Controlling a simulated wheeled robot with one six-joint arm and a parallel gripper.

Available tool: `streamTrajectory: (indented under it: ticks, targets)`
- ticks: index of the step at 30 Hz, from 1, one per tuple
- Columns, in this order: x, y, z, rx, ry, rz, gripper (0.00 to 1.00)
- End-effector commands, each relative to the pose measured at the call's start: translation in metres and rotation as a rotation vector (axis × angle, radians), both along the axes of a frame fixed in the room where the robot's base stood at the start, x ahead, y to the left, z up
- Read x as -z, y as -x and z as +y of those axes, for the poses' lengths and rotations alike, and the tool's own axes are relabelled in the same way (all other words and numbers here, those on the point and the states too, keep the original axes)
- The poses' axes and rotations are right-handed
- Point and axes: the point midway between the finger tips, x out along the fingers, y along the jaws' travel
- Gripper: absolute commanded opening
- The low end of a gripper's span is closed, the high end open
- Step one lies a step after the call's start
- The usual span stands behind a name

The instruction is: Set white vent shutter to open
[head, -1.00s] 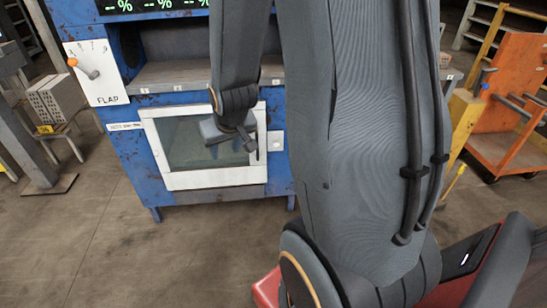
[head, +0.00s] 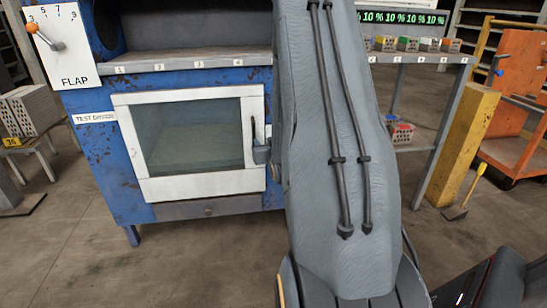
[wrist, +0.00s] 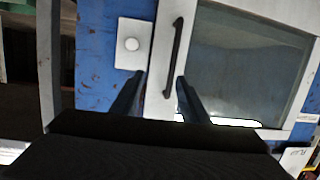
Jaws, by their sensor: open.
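A blue cabinet (head: 95,150) labelled TEST DRYER has a white-framed glass door (head: 190,190), which looks closed. Its dark upright handle (head: 253,130) is on the door's right side. A white FLAP panel (head: 75,62) with a numbered scale is at the upper left; its orange-tipped lever (head: 40,33) points left and up. I see no part marked as a vent shutter. In the wrist view, my gripper (wrist: 158,95) is open, with the door handle (wrist: 174,55) ahead between its fingers and apparently not gripped. In the head view, my arm hides most of the gripper.
A shelf with several small bricks (head: 410,44) and a yellow post (head: 463,140) stand at right. An orange cart (head: 510,90) is farther right. The floor before the cabinet is clear.

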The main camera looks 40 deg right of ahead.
Motion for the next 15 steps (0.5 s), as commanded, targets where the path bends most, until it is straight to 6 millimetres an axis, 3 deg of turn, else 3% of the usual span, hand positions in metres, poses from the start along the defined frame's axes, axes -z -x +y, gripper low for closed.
streamTrajectory:
  ticks: [1,6,15]
  targets:
    - [0.023,-0.001,-0.013,0.018,0.014,-0.031,0.41]
    - [0.047,0.004,-0.042,0.056,0.064,-0.135,0.41]
    - [0.058,0.008,-0.062,0.081,0.103,-0.211,0.41]
